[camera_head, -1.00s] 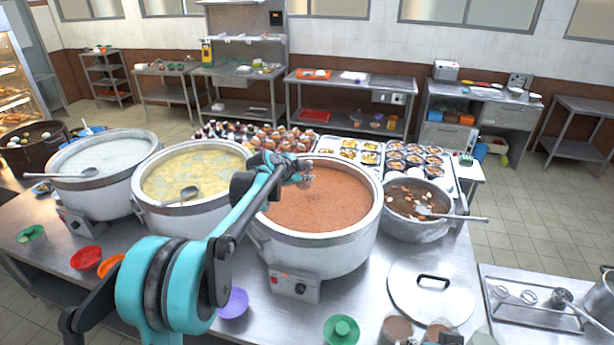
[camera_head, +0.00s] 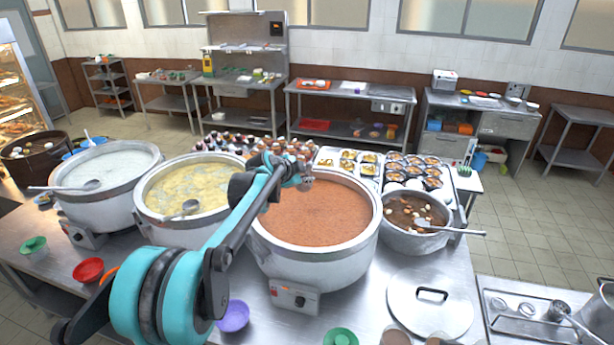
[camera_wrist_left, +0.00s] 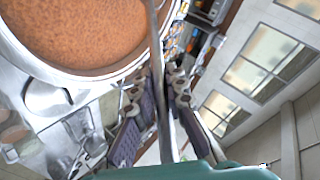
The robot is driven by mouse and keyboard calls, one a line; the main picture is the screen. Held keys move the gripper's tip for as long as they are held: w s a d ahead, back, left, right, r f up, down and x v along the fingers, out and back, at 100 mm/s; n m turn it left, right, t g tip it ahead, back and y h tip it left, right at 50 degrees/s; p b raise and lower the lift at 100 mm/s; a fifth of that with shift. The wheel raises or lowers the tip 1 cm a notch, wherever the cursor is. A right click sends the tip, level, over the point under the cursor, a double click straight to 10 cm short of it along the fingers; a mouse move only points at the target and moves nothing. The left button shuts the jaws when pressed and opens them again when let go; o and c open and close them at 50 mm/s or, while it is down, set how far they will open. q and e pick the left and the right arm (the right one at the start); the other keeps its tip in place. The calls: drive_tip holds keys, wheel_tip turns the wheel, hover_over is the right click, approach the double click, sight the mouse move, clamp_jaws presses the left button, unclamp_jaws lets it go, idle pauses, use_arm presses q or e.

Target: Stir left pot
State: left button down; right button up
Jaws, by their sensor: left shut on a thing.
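Three large white pots stand in a row on the steel table. The leftmost pot (camera_head: 100,203) holds white congee, the middle pot (camera_head: 178,229) yellow congee, and the pot to their right (camera_head: 320,262) a reddish-brown one. My left gripper (camera_head: 303,178) is at the far left rim of the reddish-brown pot. In the left wrist view, the gripper (camera_wrist_left: 160,98) is shut on a thin metal handle (camera_wrist_left: 156,62) that runs past the reddish-brown surface (camera_wrist_left: 85,30); its far end is out of view. Ladles lie across the leftmost pot (camera_head: 60,188) and the middle pot (camera_head: 185,210). My right gripper is out of view.
A smaller steel pot (camera_head: 415,240) with a ladle (camera_head: 455,230) stands right of the reddish-brown pot. A lid (camera_head: 430,310) lies in front of it. Purple (camera_head: 233,316), red (camera_head: 88,270) and green (camera_head: 340,338) bowls sit near the front edge. Trays of small dishes (camera_head: 415,168) stand behind.

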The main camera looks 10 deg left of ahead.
use_arm(q)
drive_tip(key=shift+f+m+t+b, duration=0.1)
drive_tip(key=shift+m+t+b, duration=0.2)
drive_tip(key=shift+t+b, duration=0.65)
drive_tip(key=shift+b, duration=0.3)
